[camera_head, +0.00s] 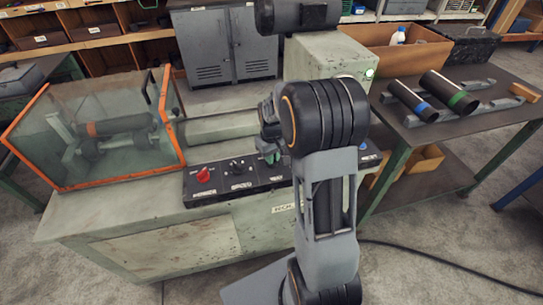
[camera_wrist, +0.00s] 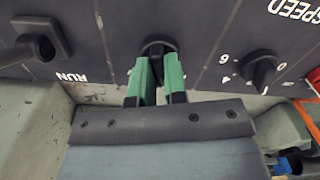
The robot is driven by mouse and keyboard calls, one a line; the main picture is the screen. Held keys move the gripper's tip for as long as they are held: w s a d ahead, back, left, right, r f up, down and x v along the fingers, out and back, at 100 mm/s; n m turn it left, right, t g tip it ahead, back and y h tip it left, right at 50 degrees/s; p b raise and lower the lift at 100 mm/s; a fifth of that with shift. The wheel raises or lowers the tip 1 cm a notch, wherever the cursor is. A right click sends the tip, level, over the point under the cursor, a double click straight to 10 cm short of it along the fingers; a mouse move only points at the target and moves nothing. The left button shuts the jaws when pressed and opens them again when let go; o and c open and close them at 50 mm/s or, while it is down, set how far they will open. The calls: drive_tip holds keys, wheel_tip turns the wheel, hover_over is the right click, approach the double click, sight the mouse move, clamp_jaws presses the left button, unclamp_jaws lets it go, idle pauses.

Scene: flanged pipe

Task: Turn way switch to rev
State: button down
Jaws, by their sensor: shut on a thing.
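In the wrist view the way switch (camera_wrist: 157,48) is a small black rotary knob on the dark control panel (camera_wrist: 110,30). The two green fingers of my gripper (camera_wrist: 158,72) stand on either side of it, shut on it. Its position marks are hidden or cannot be read, so I cannot tell which way it points. In the head view my gripper (camera_head: 271,157) is down at the panel, right of the black speed knob (camera_head: 237,163), and my arm and fingers hide the switch.
On the panel, a red knob (camera_head: 203,174) sits at the left. In the wrist view the numbered speed knob (camera_wrist: 262,68) is right of my fingers, and a black switch (camera_wrist: 38,46) near the word RUN is left. An orange-framed glass guard (camera_head: 95,130) stands left of the panel.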

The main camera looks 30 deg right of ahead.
drive_tip(key=m, duration=0.5)
drive_tip(key=shift+m, duration=2.6)
drive_tip(key=c, duration=1.2)
unclamp_jaws()
drive_tip(key=shift+o, duration=0.2)
drive_tip(key=shift+r, duration=0.1)
wheel_tip(320, 180, up, 14)
drive_tip(key=p, duration=0.1)
